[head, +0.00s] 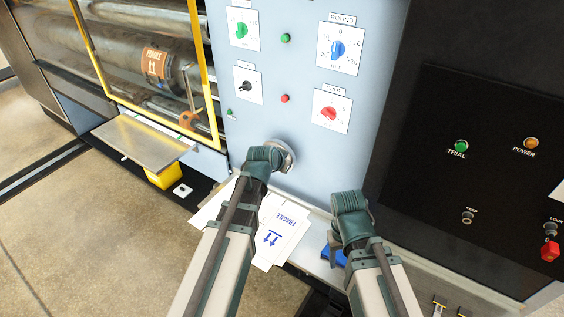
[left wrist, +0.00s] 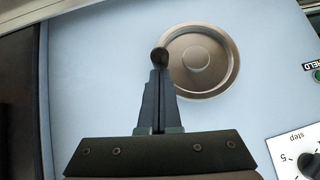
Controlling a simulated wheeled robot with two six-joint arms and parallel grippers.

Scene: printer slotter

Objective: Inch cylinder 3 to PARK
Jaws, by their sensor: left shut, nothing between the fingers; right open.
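A printing cylinder (head: 157,63) with a brown label and white arrows shows behind the yellow frame; its number is not readable. A round metal handwheel (head: 288,158) sits low on the pale blue panel (head: 290,120); it fills the upper middle of the left wrist view (left wrist: 210,65). My left gripper (left wrist: 158,75) is shut and empty, its tips at a dark round knob (left wrist: 160,56) on the wheel's left edge. I cannot tell whether they touch. In the head view my left wrist hides part of the wheel.
The panel carries a green dial (head: 241,30), a black step dial (head: 246,86), a blue ROUND dial (head: 338,50) and a red GAP dial (head: 329,113). A dark panel (head: 480,150) with TRIAL and POWER stands right. FRAGILE-marked sheets (head: 283,225) lie below. A metal tray (head: 140,141) juts out left.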

